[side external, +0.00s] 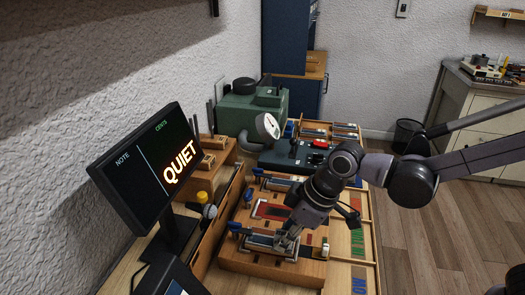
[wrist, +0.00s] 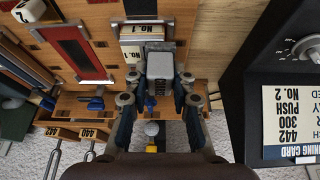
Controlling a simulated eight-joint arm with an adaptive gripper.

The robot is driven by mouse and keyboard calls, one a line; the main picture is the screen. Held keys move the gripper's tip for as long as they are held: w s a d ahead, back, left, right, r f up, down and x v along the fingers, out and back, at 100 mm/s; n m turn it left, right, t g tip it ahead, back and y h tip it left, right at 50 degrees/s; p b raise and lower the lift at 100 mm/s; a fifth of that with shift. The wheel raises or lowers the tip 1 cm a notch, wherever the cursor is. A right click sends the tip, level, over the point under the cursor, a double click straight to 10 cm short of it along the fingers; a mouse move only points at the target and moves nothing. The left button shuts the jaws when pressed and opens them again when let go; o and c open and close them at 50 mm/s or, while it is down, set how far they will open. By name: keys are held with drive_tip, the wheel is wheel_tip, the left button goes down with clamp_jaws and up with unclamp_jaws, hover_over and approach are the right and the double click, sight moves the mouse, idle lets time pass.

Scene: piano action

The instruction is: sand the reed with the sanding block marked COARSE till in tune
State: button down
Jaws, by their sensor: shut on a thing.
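My gripper (side external: 287,240) is low over the wooden work board (side external: 240,261) in the side view. In the wrist view my gripper (wrist: 158,82) has its fingers on either side of a grey block (wrist: 160,66) and is shut on it. No COARSE mark can be read on the block. Beside the block is a pale card (wrist: 143,54) marked No. 1. The reed cannot be made out clearly; it may be hidden under the block and fingers. The monitor (side external: 145,165) shows NOTE, CENTS and the word QUIET.
Tuning forks (wrist: 53,158) stand at the wrist view's lower left. A dark box with a tuning card (wrist: 292,120) is at right. A green machine (side external: 250,112) and round gauge (side external: 268,127) stand behind the board.

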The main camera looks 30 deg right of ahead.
drive_tip(key=shift+w+d, duration=0.65)
drive_tip(key=shift+d, duration=0.05)
drive_tip(key=shift+s+a, duration=0.8)
drive_tip(key=shift+r, duration=4)
drive_tip(key=shift+w+d, duration=0.1)
